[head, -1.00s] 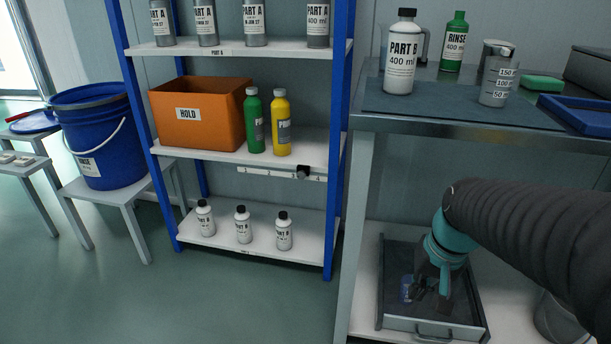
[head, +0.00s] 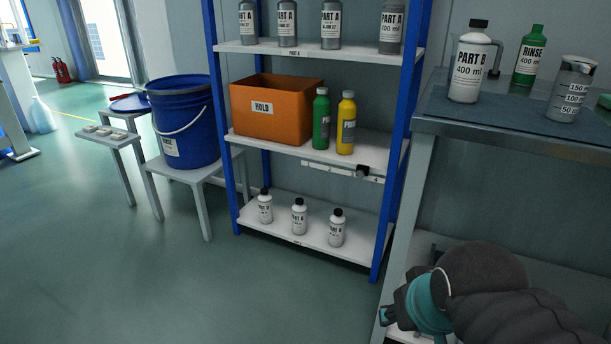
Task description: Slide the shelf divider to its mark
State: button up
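A small black block (head: 362,171), likely the shelf divider's slider, sits near the right part of a white marked strip (head: 325,168) along the front of the middle shelf (head: 270,146). The marks on the strip are too small to read. My gripper (head: 387,316) is at the lower right, below and a little right of the block and well apart from it. It points left, and its fingers are small and partly hidden by the wrist, so their opening is unclear.
An orange HOLD box (head: 270,108), a green bottle (head: 321,119) and a yellow bottle (head: 346,122) stand on the middle shelf. Blue rack posts (head: 397,165) and a steel bench (head: 470,128) stand near my arm. Open floor (head: 190,290) lies at the left.

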aim_at(365, 168)
jog(key=u, duration=0.45)
jog(key=k, duration=0.8)
jog(key=z, duration=1.25)
jog(key=i, duration=0.45)
jog(key=u, duration=0.05)
